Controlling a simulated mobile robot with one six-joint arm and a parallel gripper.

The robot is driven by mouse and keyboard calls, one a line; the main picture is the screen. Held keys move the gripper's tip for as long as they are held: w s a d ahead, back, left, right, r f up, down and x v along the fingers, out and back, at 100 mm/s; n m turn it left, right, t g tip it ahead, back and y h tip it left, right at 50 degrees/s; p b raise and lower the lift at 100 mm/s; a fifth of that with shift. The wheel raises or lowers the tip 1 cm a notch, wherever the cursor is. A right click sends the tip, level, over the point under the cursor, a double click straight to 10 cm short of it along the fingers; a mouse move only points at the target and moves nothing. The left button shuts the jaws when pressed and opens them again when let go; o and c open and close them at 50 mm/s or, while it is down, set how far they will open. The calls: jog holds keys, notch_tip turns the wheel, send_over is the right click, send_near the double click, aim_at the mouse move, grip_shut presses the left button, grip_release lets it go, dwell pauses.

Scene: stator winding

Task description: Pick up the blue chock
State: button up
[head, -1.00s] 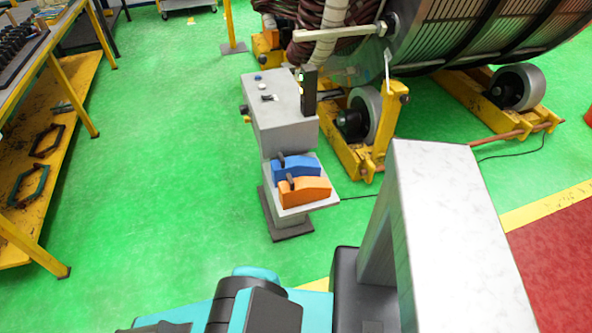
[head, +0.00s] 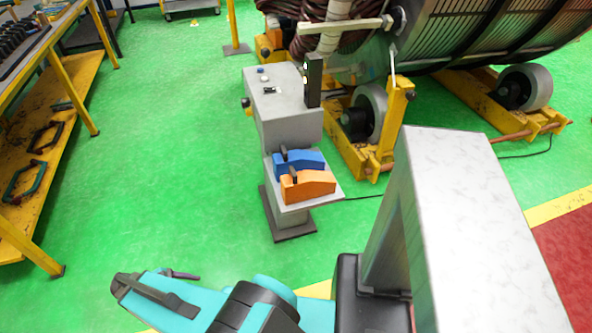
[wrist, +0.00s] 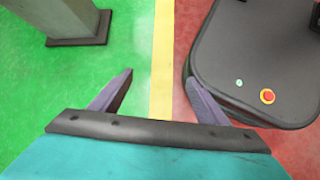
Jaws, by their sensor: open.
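The blue chock (head: 300,162) is a wedge with a dark handle. It lies on the grey shelf (head: 328,200) of the control pedestal, in the middle of the head view. An orange chock (head: 309,185) lies right in front of it and hides part of its lower side. My gripper (wrist: 158,92) shows in the wrist view with its two purple fingers wide apart and nothing between them. It points down at the floor, over the yellow line. The chocks are not in the wrist view, where only the pedestal's foot (wrist: 78,38) shows.
The grey pedestal (head: 285,115) rises behind the shelf. A yellow roller stand (head: 396,125) under the large drum is close on its right. A yellow workbench (head: 75,85) stands at the left. The green floor (head: 170,190) between is clear. My dark base (wrist: 250,65) shows in the wrist view.

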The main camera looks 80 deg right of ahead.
jog(key=d+r+n+g+h+b, duration=0.1)
jog(key=d+r+g+h+b, duration=0.2)
jog(key=d, duration=1.3)
jog(key=g+b, duration=0.7)
jog(key=b, duration=0.3)
send_near(296, 162)
jog(key=shift+n, duration=0.3)
jog(key=w+f, duration=0.1)
jog(key=w+d+f, duration=0.1)
jog(key=w+f, duration=0.1)
jog(key=w, duration=0.1)
jog(key=shift+d+f, duration=0.25)
jog(key=shift+d, duration=0.05)
jog(key=shift+s+r, duration=0.15)
jog(key=shift+r, duration=0.05)
jog(key=shift+x, duration=4.3)
jog(key=shift+d, duration=0.2)
jog(key=shift+x, duration=2.5)
